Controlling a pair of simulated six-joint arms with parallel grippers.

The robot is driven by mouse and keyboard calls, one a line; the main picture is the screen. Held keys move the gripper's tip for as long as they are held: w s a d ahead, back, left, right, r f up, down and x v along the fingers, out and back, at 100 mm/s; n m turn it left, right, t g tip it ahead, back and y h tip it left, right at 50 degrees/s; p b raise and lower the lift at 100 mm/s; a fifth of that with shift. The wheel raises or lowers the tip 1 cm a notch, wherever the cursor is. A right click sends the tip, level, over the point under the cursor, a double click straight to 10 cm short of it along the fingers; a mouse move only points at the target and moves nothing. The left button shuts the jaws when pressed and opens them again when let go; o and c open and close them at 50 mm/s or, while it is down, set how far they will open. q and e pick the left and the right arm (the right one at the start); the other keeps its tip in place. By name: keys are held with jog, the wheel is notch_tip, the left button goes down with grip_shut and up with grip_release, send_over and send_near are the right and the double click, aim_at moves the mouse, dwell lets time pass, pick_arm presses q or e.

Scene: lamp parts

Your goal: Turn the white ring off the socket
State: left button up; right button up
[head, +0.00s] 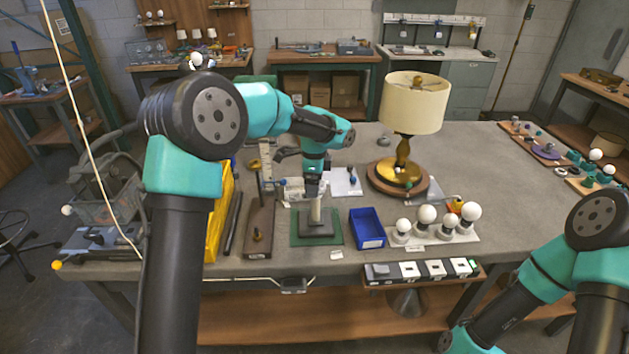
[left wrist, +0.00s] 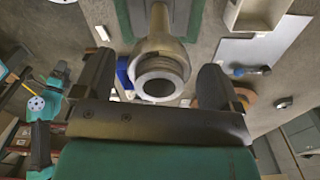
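The socket (left wrist: 165,45) shows in the left wrist view, on a post, with its dark round opening facing the camera. A pale, ridged ring (left wrist: 160,68) surrounds the opening; in this light it looks grey-white. My left gripper (left wrist: 155,66) is open, with one finger on each side of the socket and a gap on both sides. In the head view my left gripper (head: 313,188) points down over the stand (head: 317,222) on a green mat (head: 302,240), and hides the socket top and ring. My right arm is at lower right, its gripper out of view.
A blue bin (head: 367,228) and several white bulbs (head: 426,214) stand right of the stand. A lamp (head: 413,105) with a cream shade is behind them. A wooden board (head: 260,228) and yellow rack (head: 219,215) are to the left.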

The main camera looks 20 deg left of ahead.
pick_arm(q)
jog(key=c, duration=1)
jog(key=n, duration=0.4)
jog(key=shift+n, duration=0.4)
jog(key=shift+c, duration=0.2)
jog(key=shift+s+d+r+n, duration=0.1)
jog(key=shift+n, duration=0.9)
jog(key=shift+n, duration=1.1)
jog(key=n, duration=0.4)
jog(key=shift+d+n, duration=0.1)
jog(key=shift+n, duration=0.2)
